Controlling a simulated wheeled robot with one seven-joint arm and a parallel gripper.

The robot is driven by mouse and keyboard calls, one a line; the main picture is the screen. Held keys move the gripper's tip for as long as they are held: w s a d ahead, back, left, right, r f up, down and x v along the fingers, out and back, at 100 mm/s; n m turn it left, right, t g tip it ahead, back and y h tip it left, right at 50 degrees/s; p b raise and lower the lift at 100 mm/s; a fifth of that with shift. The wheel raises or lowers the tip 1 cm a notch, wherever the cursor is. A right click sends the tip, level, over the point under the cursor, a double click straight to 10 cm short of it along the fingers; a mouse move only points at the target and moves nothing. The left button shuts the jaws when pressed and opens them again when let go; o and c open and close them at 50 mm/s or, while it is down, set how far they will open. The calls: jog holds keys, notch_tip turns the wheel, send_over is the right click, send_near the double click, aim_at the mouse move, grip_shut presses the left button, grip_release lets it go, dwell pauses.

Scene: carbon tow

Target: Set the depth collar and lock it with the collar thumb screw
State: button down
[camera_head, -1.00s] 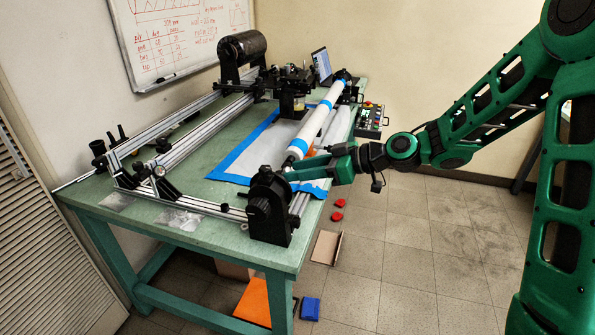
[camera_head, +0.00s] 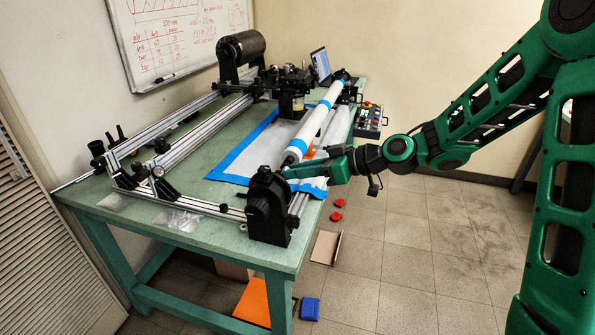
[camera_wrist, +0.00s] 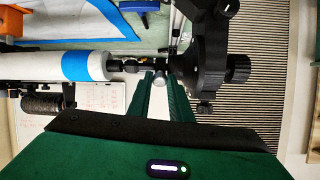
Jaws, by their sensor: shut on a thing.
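My gripper (camera_wrist: 160,86) reaches in from the right to the near end of the white tube (camera_head: 316,122). In the wrist view its two green fingers are closed around a small grey round knob, apparently the collar thumb screw (camera_wrist: 154,84). The knob sits below a dark shaft with collar-like parts (camera_wrist: 130,66) between the tube's blue-taped end (camera_wrist: 84,66) and the black headstock (camera_wrist: 208,58). Which part is the depth collar I cannot tell. In the head view the fingers hide the screw, and the headstock (camera_head: 268,207) stands at the table's near corner.
The green table (camera_head: 200,235) carries an aluminium rail frame (camera_head: 190,148), a carriage (camera_head: 291,95) and a blue-edged sheet (camera_head: 240,153). A control box (camera_head: 369,120) is at the right edge. Red pieces (camera_head: 336,216) lie on the floor, which is clear to the right.

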jog(key=m+h, duration=0.2)
jog(key=m, duration=0.5)
jog(key=a+r+m+h, duration=0.1)
jog(key=m+h, duration=0.2)
jog(key=m, duration=0.5)
jog(key=m+t+h, duration=0.1)
jog(key=m+h, duration=0.1)
jog(key=m, duration=0.5)
jog(key=shift+s+a+r+m+h, duration=0.2)
jog(key=shift+a+m+h, duration=0.1)
jog(key=shift+m+h, duration=0.1)
jog(key=c, duration=1.6)
grip_release()
jog(key=shift+r, duration=0.1)
jog(key=v, duration=1)
jog(key=shift+s+d+r, duration=0.15)
jog(key=shift+d+r, duration=0.05)
